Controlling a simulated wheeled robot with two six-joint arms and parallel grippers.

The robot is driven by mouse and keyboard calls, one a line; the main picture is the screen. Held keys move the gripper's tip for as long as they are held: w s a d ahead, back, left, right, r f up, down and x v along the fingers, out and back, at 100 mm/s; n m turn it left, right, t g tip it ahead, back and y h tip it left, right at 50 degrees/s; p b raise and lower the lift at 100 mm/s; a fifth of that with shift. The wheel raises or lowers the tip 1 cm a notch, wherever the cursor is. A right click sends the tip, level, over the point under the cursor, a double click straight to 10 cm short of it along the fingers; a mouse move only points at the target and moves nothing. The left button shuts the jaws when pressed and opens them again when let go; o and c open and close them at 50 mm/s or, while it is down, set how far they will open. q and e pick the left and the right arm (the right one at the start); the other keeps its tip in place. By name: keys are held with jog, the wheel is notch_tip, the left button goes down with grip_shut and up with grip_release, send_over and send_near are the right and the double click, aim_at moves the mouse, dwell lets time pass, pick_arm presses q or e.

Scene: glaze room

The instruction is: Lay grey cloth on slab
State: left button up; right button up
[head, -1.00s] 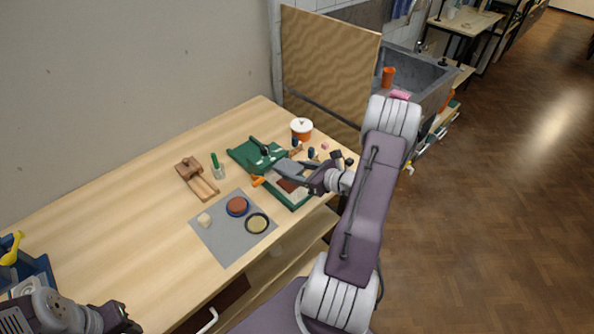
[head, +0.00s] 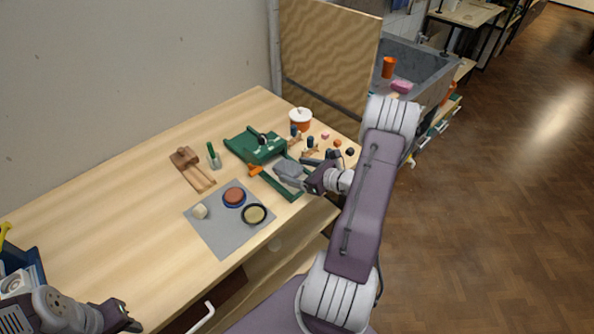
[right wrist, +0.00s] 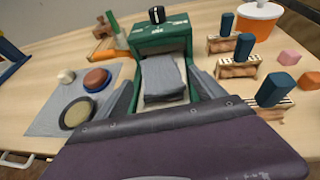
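The grey cloth (head: 289,172) lies in a folded, creased heap over the slab of the green press. In the right wrist view the cloth (right wrist: 163,78) covers much of the pale slab (right wrist: 168,101), whose near part shows below it. The slab sits inside the green frame (right wrist: 192,90). My right gripper (right wrist: 166,72) is open, with one finger on each side of the cloth and gaps between; in the head view it (head: 305,178) is at the press's right side. My left gripper (head: 126,318) is at the lower left, away from the press; its fingers are unclear.
A grey mat (head: 225,243) left of the press holds several round pieces. Stamps with blue handles (right wrist: 244,47), small coloured lumps (right wrist: 290,57) and an orange-and-white pot (head: 300,119) stand right of and behind the press. A wooden tool (head: 190,166) lies to the left.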

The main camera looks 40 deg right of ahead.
jog(key=v, duration=0.9)
jog(key=shift+b, duration=0.3)
